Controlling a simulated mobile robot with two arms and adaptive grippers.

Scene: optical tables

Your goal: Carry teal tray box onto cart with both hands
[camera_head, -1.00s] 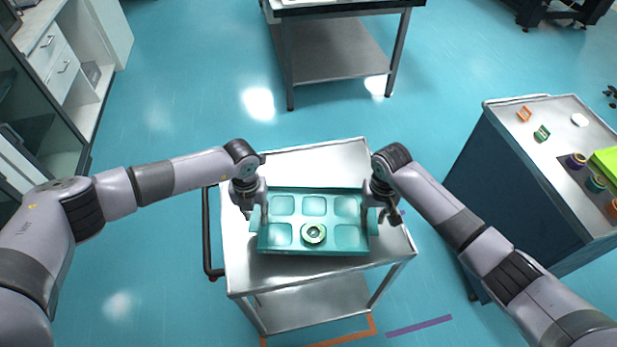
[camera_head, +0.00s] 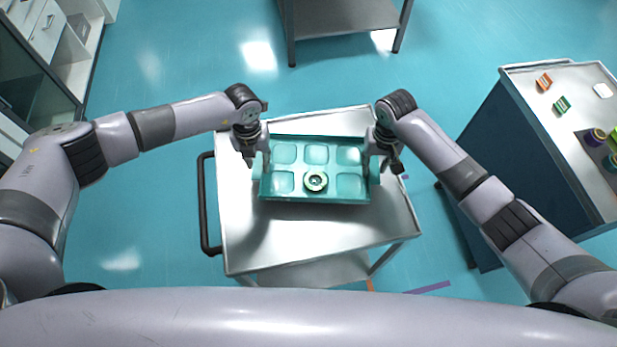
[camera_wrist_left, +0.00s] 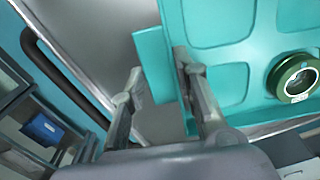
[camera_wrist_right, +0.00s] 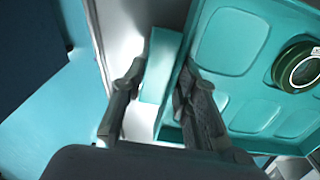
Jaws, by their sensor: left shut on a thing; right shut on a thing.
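The teal tray box (camera_head: 285,198) has several shallow compartments and is level over the silver cart (camera_head: 320,240). A green ring-shaped item (camera_head: 316,181) sits in its front middle compartment. My left gripper (camera_head: 260,162) is shut on the tray's left side tab, which shows between its fingers in the left wrist view (camera_wrist_left: 155,65). My right gripper (camera_head: 379,166) is shut on the right side tab, seen in the right wrist view (camera_wrist_right: 158,65). I cannot tell whether the tray's underside touches the cart top.
The cart has a black handle (camera_head: 205,205) at its left. A blue-sided table (camera_head: 500,150) with small coloured items stands at the right. A grey table (camera_head: 345,18) is at the back and cabinets (camera_head: 45,35) are at the left. Cart top in front of the tray is clear.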

